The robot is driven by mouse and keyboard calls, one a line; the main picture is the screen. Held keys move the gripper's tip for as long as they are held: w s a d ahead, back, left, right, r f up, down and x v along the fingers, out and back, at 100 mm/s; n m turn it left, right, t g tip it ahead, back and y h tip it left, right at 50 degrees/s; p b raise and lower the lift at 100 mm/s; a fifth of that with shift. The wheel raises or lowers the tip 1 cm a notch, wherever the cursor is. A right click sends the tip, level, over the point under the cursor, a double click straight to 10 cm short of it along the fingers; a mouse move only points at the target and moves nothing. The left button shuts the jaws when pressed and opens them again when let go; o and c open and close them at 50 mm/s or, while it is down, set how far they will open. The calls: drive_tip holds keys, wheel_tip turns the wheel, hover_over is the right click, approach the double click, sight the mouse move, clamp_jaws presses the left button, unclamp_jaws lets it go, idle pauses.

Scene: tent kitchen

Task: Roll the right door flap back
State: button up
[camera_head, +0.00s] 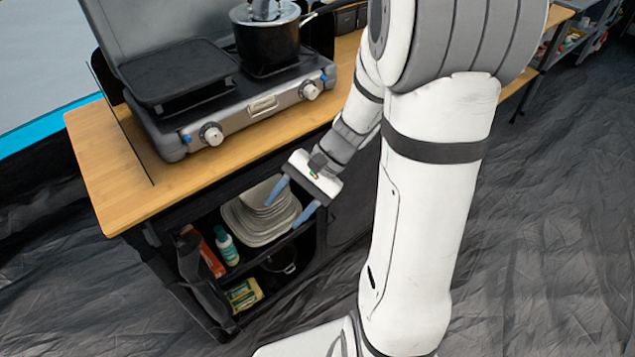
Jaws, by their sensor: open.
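A kitchen unit with a wooden top (110,190) stands at the left, with an open shelf compartment under it. A dark panel (345,215) lies to the right of the opening, partly behind my arm; I cannot tell whether it is the right door flap or the unit's side. A dark bundled strip (190,262) hangs at the opening's left edge. My gripper (291,204), with two blue fingers spread apart, is open and empty. It appears in front of the opening's right part, overlapping the plates in view. Whether it touches anything is unclear.
A stack of pale plates (242,222), a bottle (226,246) and boxes (243,294) sit on the shelves. A stove (225,115) with a black pot (268,42) stands on top. The dark, wrinkled floor (550,250) at the right is clear.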

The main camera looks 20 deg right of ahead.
drive_tip(key=w+d+f+m+t+y+b, duration=0.3)
drive_tip(key=w+f+m+y+b, duration=0.25)
drive_tip(key=f, duration=0.65)
drive_tip(key=m+t+h+b, duration=0.8)
drive_tip(key=m+t+b, duration=0.3)
drive_tip(key=m+t, duration=0.6)
approach(333, 222)
drive_tip(key=w+r+g, duration=0.1)
drive_tip(key=shift+m, duration=0.45)
drive_tip(key=b+x, duration=0.1)
drive_tip(key=x, duration=0.7)
drive_tip(key=shift+f+b, duration=0.1)
drive_tip(key=shift+b, duration=0.3)
drive_tip(key=shift+c, duration=0.3)
